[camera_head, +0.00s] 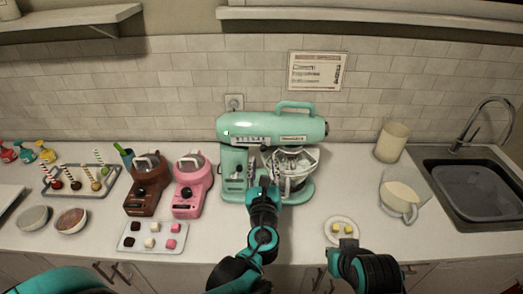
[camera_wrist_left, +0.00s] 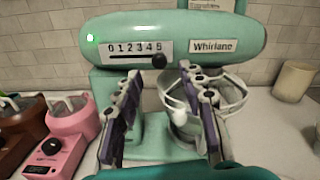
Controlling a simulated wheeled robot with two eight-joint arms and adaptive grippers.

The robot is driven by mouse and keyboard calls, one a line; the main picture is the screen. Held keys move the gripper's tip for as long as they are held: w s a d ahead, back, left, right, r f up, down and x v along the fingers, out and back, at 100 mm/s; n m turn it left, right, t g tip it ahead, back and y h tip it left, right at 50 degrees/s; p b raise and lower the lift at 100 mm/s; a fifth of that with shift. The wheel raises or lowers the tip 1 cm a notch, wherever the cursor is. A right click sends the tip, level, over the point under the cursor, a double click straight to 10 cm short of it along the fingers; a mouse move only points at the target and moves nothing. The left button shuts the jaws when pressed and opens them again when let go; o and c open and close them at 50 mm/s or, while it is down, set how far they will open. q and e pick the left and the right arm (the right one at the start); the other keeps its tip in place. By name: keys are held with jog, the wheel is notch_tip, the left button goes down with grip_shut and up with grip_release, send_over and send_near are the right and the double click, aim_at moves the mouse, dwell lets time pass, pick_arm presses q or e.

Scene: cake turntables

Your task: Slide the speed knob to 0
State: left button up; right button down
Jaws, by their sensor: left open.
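The teal stand mixer (camera_head: 262,125) stands on the counter against the tiled wall. In the left wrist view its head carries a white speed scale (camera_wrist_left: 137,47) marked 0 to 5, left to right, above a dark slot. The round black speed knob (camera_wrist_left: 160,61) sits at the slot's right end, below the 5. My left gripper (camera_wrist_left: 160,75) is open in front of the mixer, its purple-padded fingers spread to either side below the knob.
A whisk bowl (camera_head: 290,180) hangs under the mixer head. Brown (camera_head: 146,190) and pink (camera_head: 193,187) machines stand close on its left. A small plate (camera_head: 342,223), a jug (camera_head: 399,200) and the sink (camera_head: 480,190) are on the right. A green light (camera_wrist_left: 92,38) glows on the mixer.

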aim_at(263, 150)
pick_arm(q)
jog(key=w, duration=0.6)
jog(key=shift+w+b, duration=0.2)
jog(key=shift+b, duration=0.15)
grip_shut()
jog(key=shift+a, duration=0.1)
